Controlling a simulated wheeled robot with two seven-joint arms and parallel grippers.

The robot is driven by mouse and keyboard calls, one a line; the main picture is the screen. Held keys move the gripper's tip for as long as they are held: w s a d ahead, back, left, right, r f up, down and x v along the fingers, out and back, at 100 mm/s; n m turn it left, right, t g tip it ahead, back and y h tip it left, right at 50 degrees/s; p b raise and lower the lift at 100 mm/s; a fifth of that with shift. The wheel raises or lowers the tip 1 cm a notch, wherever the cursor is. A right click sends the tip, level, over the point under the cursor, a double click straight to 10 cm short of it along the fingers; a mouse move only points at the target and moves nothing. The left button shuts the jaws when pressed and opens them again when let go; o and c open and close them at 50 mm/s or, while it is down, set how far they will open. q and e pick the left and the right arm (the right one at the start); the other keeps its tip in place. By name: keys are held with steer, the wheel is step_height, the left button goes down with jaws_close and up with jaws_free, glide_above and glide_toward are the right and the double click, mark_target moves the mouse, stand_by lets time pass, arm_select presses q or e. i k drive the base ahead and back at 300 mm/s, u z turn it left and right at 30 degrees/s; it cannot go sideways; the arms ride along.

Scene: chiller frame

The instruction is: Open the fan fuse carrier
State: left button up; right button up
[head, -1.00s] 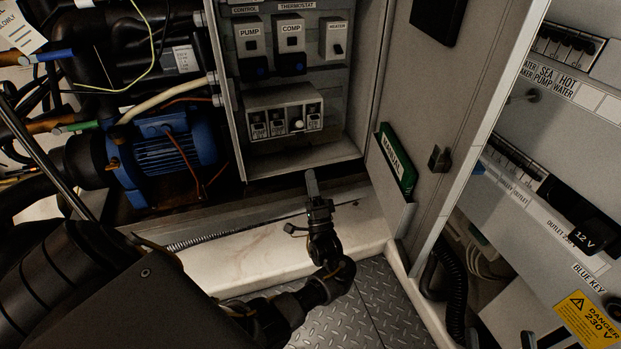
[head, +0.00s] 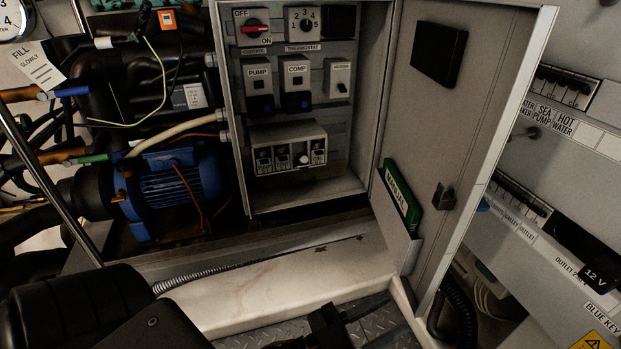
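The fuse block (head: 288,133) is a pale housing low in the open control box, below the PUMP and COMP switches. It has several small dark carriers (head: 264,161) in a row, and one position shows a round white part (head: 303,159). Their labels are too small to read, so I cannot tell which carrier is the fan's or whether any is open. My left gripper (head: 326,322) is a dark shape at the bottom edge, in front of and well below the block, touching nothing that I can see. Its fingers are not clear. My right gripper is not in view.
The box door (head: 440,130) stands open at right, with a green manual (head: 402,192) in its pocket. A blue pump motor (head: 170,190) and hoses are at left. A pale ledge (head: 270,285) runs below the box. The space before the fuse block is clear.

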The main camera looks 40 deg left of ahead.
mark_target(304, 169)
steer(key=k, duration=1.3)
steer(key=z, duration=0.55)
steer(key=i, duration=0.95)
steer(key=u, duration=0.55)
